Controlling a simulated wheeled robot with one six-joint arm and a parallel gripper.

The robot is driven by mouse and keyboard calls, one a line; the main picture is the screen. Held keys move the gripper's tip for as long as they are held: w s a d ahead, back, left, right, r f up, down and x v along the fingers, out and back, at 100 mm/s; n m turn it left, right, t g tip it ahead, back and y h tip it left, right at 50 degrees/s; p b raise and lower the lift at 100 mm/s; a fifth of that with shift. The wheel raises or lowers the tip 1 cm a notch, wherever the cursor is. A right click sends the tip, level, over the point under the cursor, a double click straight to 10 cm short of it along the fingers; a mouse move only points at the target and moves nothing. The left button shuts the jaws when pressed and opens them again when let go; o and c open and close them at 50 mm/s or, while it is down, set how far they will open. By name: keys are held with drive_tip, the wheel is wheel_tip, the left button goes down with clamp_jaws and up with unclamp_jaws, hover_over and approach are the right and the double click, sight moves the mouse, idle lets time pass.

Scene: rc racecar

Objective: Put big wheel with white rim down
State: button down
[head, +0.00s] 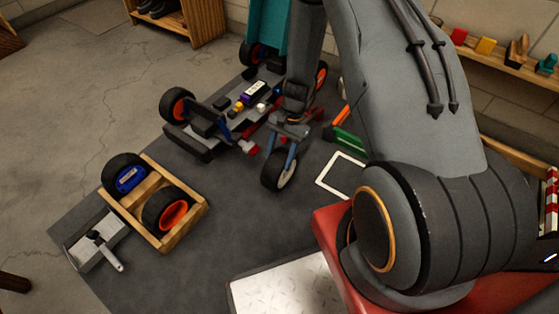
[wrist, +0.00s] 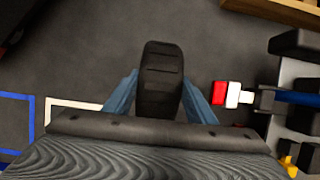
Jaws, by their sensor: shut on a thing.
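The big wheel with white rim (head: 287,171) is a black tyre with a pale rim, held upright in the head view. It also shows tread-on in the wrist view (wrist: 161,78). My gripper (head: 281,160) is shut on it, with one blue finger on each side of the tyre. The wheel is over the dark grey mat (head: 240,225), to the front right of the car chassis (head: 205,125). I cannot tell whether the tyre touches the mat.
A wooden crate (head: 153,159) at left holds a blue-rimmed wheel and an orange-rimmed wheel. A white outlined square (head: 322,183) lies right of my gripper. The chassis's red-and-white end (wrist: 228,94) is close by in the wrist view. Mat between crate and gripper is clear.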

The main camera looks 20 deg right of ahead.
drive_tip(key=shift+f, duration=0.65)
drive_tip(key=c, duration=0.8)
unclamp_jaws()
